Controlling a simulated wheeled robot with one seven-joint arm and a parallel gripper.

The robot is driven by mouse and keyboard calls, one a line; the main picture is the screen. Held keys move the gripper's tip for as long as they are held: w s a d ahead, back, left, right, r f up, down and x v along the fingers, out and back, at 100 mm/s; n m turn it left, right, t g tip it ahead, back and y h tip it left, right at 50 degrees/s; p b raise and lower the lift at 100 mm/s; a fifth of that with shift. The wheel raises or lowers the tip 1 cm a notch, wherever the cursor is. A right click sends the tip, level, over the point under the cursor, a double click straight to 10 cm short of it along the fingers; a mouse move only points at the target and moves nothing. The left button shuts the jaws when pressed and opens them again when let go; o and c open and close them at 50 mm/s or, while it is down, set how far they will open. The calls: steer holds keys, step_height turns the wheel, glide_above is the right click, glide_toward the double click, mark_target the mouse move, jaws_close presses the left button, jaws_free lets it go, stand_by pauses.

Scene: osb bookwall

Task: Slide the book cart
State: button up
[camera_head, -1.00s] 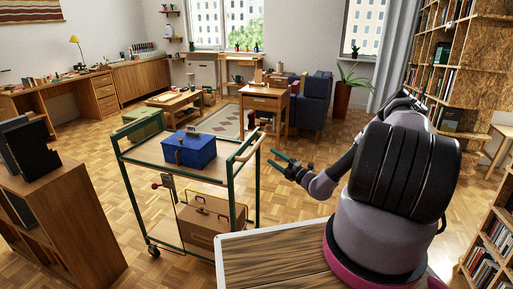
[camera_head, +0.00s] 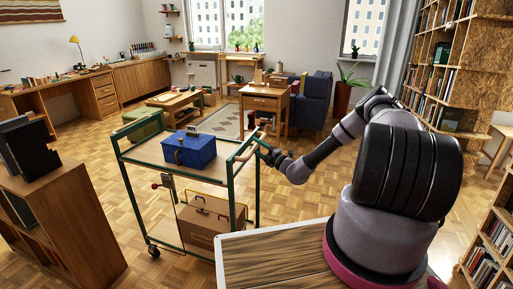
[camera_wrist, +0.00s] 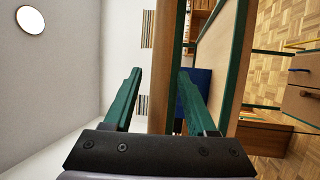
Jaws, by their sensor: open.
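The book cart (camera_head: 128,158) has a green metal frame and wooden shelves and stands left of my arm. A blue box (camera_head: 190,150) sits on its top shelf and a brown case (camera_head: 208,217) on its lower shelf. The cart's wooden handle bar (camera_head: 246,151) is on its right end. My gripper (camera_head: 262,146) is at that handle. In the wrist view the wooden bar (camera_wrist: 162,70) runs between the two open green fingers (camera_wrist: 155,100), with gaps visible beside it. I cannot tell whether either finger touches the bar.
A dark wood shelf unit (camera_head: 70,220) stands close to the cart's left. A wooden table top (camera_head: 275,262) lies in front, below my arm. A small wooden desk (camera_head: 262,103) and a blue armchair (camera_head: 315,98) stand behind. Open parquet (camera_head: 85,150) lies behind and left of the cart.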

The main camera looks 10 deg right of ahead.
jaws_close()
stand_by(1.3)
